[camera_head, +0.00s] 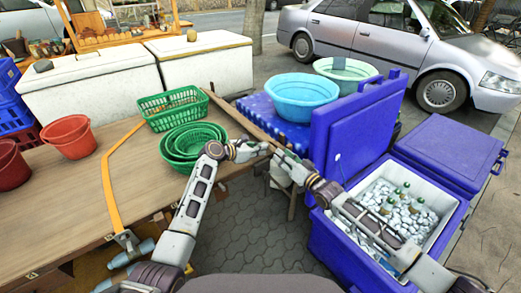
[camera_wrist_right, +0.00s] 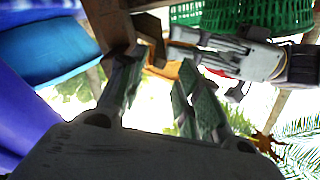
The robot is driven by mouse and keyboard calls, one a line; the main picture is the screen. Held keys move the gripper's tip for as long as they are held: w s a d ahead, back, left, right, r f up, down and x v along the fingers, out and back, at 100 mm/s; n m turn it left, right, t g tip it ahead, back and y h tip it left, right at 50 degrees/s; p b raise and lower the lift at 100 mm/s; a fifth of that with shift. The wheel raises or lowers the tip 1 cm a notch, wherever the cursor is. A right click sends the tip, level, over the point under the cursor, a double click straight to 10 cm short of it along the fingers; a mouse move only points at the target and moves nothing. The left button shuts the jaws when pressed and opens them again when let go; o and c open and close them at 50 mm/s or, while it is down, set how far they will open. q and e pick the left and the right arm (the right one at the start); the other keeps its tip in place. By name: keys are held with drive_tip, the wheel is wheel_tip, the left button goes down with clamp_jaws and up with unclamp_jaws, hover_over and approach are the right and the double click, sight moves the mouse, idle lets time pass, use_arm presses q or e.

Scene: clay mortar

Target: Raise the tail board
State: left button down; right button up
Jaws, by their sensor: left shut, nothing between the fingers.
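A long narrow brown wooden board (camera_head: 238,115), which looks like the tail board, slants along the right end of the wooden table (camera_head: 75,195). Its near end is hidden by my grippers. In the right wrist view, a brown wooden piece (camera_wrist_right: 106,22) with a dark bracket beside it comes down to my right gripper. My left gripper (camera_head: 262,149) is shut and empty near the board's near end. My right gripper (camera_head: 282,161) is just right of it; in the wrist view its fingers (camera_wrist_right: 158,80) are apart, the left one close to the wood. Contact cannot be told.
Green baskets (camera_head: 190,145) and red buckets (camera_head: 70,137) stand on the table. A blue cooler (camera_head: 325,245) with bottles and ice is at right, with an upright blue lid (camera_head: 355,120). A blue basin (camera_head: 305,95) stands behind. Paving (camera_head: 245,230) shows between table and cooler.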

drive_tip(key=shift+v, duration=1.6)
drive_tip(key=shift+s, duration=0.1)
drive_tip(key=shift+a, duration=0.1)
drive_tip(key=s+f+m+g+h, duration=0.1)
drive_tip(key=s+f+m+h, duration=0.1)
drive_tip(key=s+f, duration=0.55)
drive_tip(key=s+f+m+g+h, duration=0.1)
drive_tip(key=s+f+m, duration=0.3)
drive_tip(key=f, duration=0.7)
drive_tip(key=s+f+m+h, duration=0.1)
drive_tip(key=s+f+h, duration=0.1)
drive_tip(key=s+f, duration=0.6)
drive_tip(key=s+d+f+n+g+h, duration=0.2)
drive_tip(key=s+d+f+n+g, duration=0.2)
drive_tip(key=s+f, duration=0.5)
drive_tip(key=s+d+f+n+g+h, duration=0.3)
drive_tip(key=s+d+f+g, duration=0.3)
drive_tip(key=f, duration=0.7)
drive_tip(key=shift+s+d+n, duration=0.4)
drive_tip(key=shift+s+d, duration=0.7)
drive_tip(key=shift+s, duration=0.9)
